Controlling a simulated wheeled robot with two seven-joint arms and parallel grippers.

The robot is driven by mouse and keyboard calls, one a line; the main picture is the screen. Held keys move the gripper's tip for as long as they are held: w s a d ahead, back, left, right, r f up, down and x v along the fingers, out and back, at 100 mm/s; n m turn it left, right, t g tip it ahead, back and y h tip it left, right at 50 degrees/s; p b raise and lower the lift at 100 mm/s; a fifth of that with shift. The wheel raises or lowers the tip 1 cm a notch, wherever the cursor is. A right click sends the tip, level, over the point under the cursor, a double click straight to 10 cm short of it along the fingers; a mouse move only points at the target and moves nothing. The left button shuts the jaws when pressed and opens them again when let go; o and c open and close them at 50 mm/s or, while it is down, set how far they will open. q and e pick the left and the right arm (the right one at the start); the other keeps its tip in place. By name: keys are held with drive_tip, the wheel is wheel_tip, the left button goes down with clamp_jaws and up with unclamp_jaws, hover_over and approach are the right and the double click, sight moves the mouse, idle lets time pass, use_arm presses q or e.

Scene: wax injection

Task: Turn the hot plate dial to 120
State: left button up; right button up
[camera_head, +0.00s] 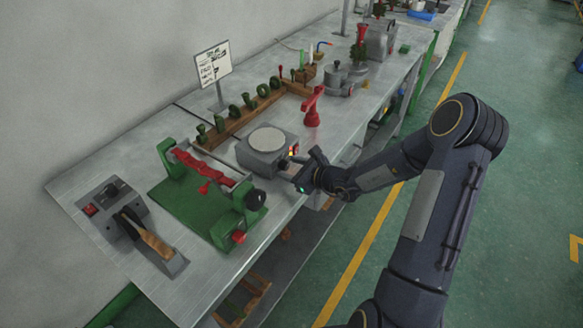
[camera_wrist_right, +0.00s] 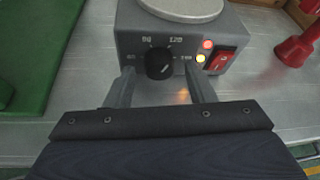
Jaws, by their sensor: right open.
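The hot plate (camera_head: 264,150) is a grey box with a round pale top, standing near the front edge of the bench. In the right wrist view the hot plate (camera_wrist_right: 180,12) shows its front panel with a black dial (camera_wrist_right: 159,63) and printed numbers around it. The dial has a light mark toward its lower right. A red switch (camera_wrist_right: 221,59) and lit red and yellow lamps are to its right. My right gripper (camera_head: 296,172) is at the panel. In the wrist view its open fingers (camera_wrist_right: 161,90) stand on both sides of the dial, apart from it. My left gripper is out of view.
A green fixture (camera_head: 187,203) with red parts stands left of the hot plate. A red stand (camera_head: 312,108) is to its right. A wooden rack (camera_head: 236,122) with green pieces lies behind. The floor (camera_head: 530,130) beside the bench is clear.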

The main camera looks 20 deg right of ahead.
drive_tip(key=shift+c, duration=0.3)
drive_tip(key=c, duration=0.9)
drive_tip(key=shift+r+p, duration=0.2)
drive_tip(key=shift+p, duration=0.35)
drive_tip(key=shift+f+m+g+p, duration=0.1)
drive_tip(key=shift+m+g+p, duration=0.25)
drive_tip(key=shift+m, duration=0.15)
drive_tip(key=o, duration=1)
drive_tip(key=shift+c, duration=0.2)
